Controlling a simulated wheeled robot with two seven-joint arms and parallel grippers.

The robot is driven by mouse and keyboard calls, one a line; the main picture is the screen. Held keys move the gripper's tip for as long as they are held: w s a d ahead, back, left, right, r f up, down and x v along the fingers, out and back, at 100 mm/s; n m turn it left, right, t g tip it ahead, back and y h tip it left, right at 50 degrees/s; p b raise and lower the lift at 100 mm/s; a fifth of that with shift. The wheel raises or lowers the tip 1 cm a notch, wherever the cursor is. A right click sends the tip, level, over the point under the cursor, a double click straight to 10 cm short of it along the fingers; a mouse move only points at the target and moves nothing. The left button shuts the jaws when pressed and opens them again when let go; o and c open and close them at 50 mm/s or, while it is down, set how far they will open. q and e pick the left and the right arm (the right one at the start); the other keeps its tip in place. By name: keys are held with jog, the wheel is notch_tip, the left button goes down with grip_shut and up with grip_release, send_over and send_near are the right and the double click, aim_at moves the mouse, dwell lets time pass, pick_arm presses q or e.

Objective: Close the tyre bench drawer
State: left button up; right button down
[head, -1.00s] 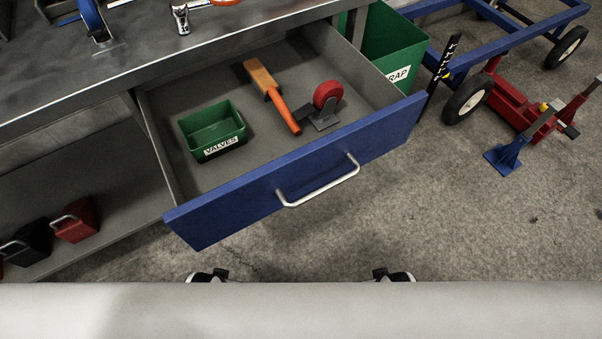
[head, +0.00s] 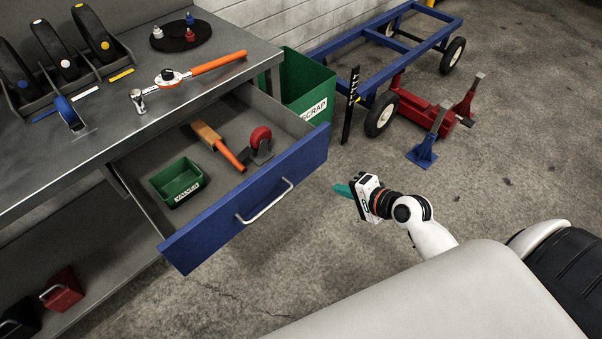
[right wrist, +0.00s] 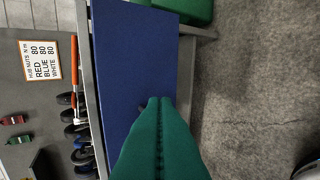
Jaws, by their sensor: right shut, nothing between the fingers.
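The tyre bench drawer (head: 245,205) stands pulled out of the grey bench, its blue front facing me, with a pale bar handle (head: 265,203). Inside lie a green valves bin (head: 178,182), an orange-handled tool (head: 218,145) and a red-wheeled caster (head: 261,143). My right gripper (head: 343,190) is shut and empty, to the right of the drawer front and apart from it, its green fingers pointing left. In the right wrist view the shut fingers (right wrist: 160,135) overlap the blue drawer front (right wrist: 125,75); the handle is mostly hidden there. My left gripper is not in view.
A torque wrench (head: 195,78) lies on the bench top (head: 110,113). A green scrap bin (head: 308,85) stands behind the drawer's right end. A blue cart (head: 385,40) and red jack (head: 425,112) stand at the back right. Floor before the drawer is clear.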

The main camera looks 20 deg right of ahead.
jog(key=b, duration=0.1)
send_near(298, 170)
notch_tip(298, 170, down, 3)
jog(key=w, duration=0.2)
jog(key=shift+w+a+f, duration=0.1)
jog(key=shift+w+a, duration=0.6)
jog(key=shift+w, duration=0.35)
jog(key=shift+w+a, duration=0.2)
jog(key=shift+w, duration=0.3)
